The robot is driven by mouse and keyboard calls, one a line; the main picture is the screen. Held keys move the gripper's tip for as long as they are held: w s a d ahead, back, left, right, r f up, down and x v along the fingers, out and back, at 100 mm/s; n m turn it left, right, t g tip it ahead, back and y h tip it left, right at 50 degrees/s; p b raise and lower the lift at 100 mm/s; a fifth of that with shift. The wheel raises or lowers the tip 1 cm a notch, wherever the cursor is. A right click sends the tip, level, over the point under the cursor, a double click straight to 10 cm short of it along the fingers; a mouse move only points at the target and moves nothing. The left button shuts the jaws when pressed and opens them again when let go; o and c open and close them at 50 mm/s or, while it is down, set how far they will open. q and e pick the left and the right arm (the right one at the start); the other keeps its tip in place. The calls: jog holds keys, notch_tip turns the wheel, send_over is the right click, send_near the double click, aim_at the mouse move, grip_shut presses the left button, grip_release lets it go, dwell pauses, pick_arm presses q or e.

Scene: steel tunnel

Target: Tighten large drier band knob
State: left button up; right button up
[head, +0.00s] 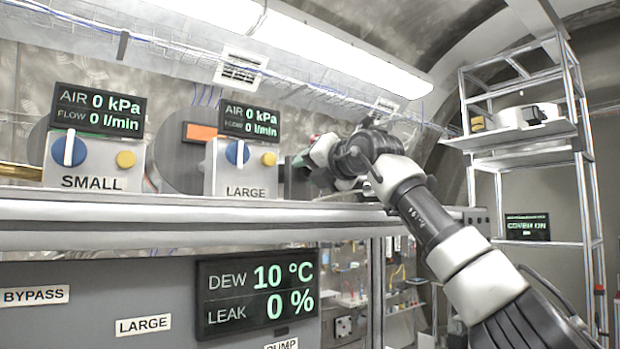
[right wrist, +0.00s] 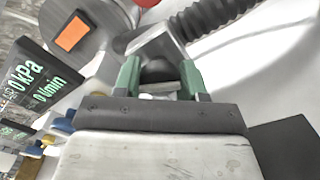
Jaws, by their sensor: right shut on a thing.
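The large drier is a grey round canister (head: 185,150) with an orange label, behind the box marked LARGE. It also shows at top left in the right wrist view (right wrist: 98,20). My right gripper (head: 298,161) is just right of the LARGE box at shelf height. In the right wrist view its two green fingers (right wrist: 158,76) are shut on a dark rounded knob (right wrist: 156,70), which sits below a grey bracket. The fingers hide the knob's sides. In the head view the knob is hidden behind my gripper. My left gripper is not in view.
The LARGE box (head: 213,183) with a blue dial and yellow button stands close left of my gripper. The SMALL box (head: 95,184) is farther left. A ribbed dark hose (right wrist: 210,18) runs near the fingers. The steel shelf edge (head: 150,210) lies below. A metal rack (head: 590,190) stands right.

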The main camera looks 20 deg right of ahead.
jog(key=m+b, duration=0.1)
jog(key=m, duration=0.3)
jog(key=shift+m+b, duration=0.3)
jog(key=shift+m, duration=0.1)
jog(key=shift+d+m+b, duration=0.1)
jog(key=shift+m+b, duration=0.45)
jog(key=shift+m, duration=1.45)
jog(key=o, duration=0.9)
jog(key=shift+d, duration=0.15)
jog(key=shift+o, duration=0.2)
